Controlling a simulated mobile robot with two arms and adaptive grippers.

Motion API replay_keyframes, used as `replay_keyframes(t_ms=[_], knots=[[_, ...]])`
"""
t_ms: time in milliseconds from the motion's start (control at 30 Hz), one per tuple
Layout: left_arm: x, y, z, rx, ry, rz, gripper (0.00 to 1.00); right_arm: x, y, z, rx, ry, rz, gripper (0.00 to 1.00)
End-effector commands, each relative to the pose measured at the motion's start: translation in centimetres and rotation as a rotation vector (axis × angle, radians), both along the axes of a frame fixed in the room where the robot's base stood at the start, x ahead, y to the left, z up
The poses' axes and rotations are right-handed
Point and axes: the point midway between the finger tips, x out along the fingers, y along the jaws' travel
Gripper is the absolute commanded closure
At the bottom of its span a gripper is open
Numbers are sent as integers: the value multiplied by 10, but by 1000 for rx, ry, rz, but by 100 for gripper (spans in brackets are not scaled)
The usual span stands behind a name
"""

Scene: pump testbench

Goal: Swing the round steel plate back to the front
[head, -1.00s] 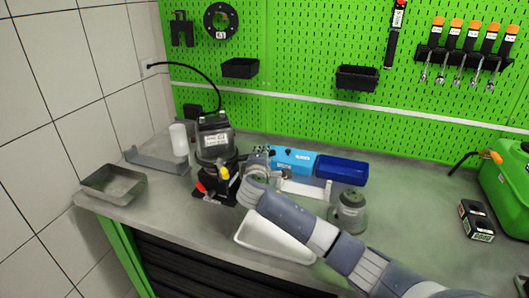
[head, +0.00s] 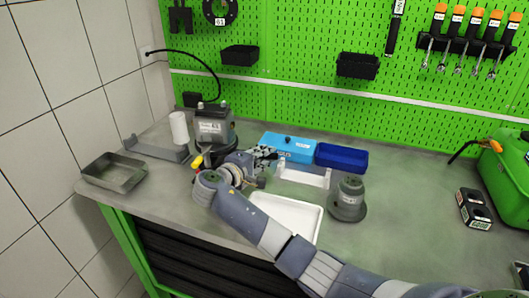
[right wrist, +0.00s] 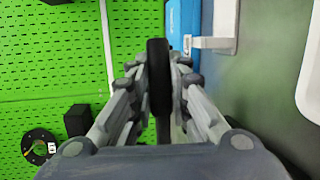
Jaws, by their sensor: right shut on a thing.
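The pump unit (head: 213,127), a grey body on a dark round base, stands at the left of the bench. My right gripper (head: 264,154) is just right of it, with my wrist in front of the base. In the right wrist view my gripper (right wrist: 160,98) is shut on a dark, narrow, round-ended thing (right wrist: 159,65). It looks like the round steel plate seen edge-on; its face is not visible. In the head view my gripper and wrist hide the plate, and I cannot make it out there. My left gripper is not in view.
A blue box (head: 289,147) and dark blue bin (head: 341,158) stand behind my gripper. A grey round fixture (head: 348,198) stands to the right, and a metal tray (head: 115,172) at the left edge.

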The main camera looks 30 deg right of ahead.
Motion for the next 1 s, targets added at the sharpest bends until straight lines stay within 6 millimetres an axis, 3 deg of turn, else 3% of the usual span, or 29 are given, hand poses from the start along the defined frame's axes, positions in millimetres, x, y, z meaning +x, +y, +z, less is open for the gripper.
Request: replay_keyframes(t_ms=[400,1000], knots=[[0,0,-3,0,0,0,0,-12,11,-2,3,2,-111,100],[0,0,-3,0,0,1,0,-14,12,-1,1,2,-130,100]])
